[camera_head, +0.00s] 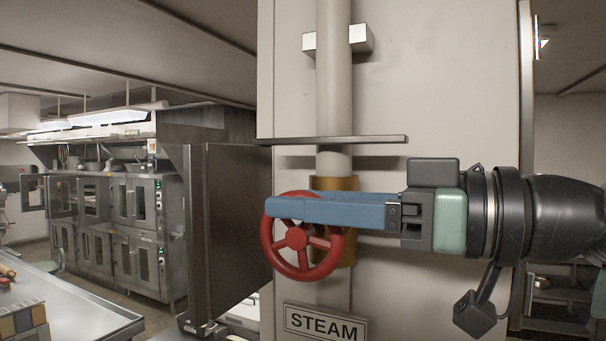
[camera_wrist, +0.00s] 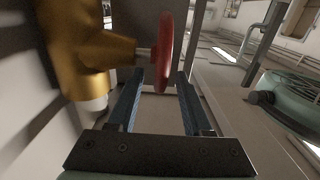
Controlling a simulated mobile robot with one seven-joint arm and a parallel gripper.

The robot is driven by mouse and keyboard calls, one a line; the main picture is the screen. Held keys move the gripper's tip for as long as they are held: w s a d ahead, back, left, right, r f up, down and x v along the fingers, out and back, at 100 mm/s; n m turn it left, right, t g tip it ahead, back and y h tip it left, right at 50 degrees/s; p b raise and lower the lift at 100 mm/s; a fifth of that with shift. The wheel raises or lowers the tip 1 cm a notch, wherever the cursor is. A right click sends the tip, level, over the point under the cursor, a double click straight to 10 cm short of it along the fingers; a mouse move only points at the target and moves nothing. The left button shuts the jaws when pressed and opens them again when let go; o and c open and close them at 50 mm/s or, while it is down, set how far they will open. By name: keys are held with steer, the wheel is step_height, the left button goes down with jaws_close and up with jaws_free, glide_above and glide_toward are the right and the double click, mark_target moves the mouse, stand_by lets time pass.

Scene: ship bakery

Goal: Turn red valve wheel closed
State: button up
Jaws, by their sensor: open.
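The red valve wheel (camera_head: 302,269) is mounted on a brass valve body (camera_head: 348,247) on a vertical pipe, above a STEAM sign (camera_head: 325,324). My gripper (camera_head: 275,207) reaches in from the right, its blue fingers level with the wheel's upper part and covering part of its rim. In the wrist view, the wheel (camera_wrist: 165,50) is seen edge-on, between the lines of the two open fingers (camera_wrist: 155,85). The brass body (camera_wrist: 85,50) is left of the wheel, joined to it by a stem. I cannot tell whether either finger touches the rim.
A thin metal shelf edge (camera_head: 335,140) juts out just above my gripper. A dark upright metal panel (camera_head: 232,225) stands left of the wheel. A steel table (camera_head: 85,305) is at lower left, with ovens (camera_head: 120,235) behind it.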

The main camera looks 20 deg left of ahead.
steer(key=shift+a, duration=0.5)
steer(key=shift+c, duration=0.2)
jaws_close()
steer(key=shift+f+b, duration=0.2)
steer(key=shift+b, duration=0.3)
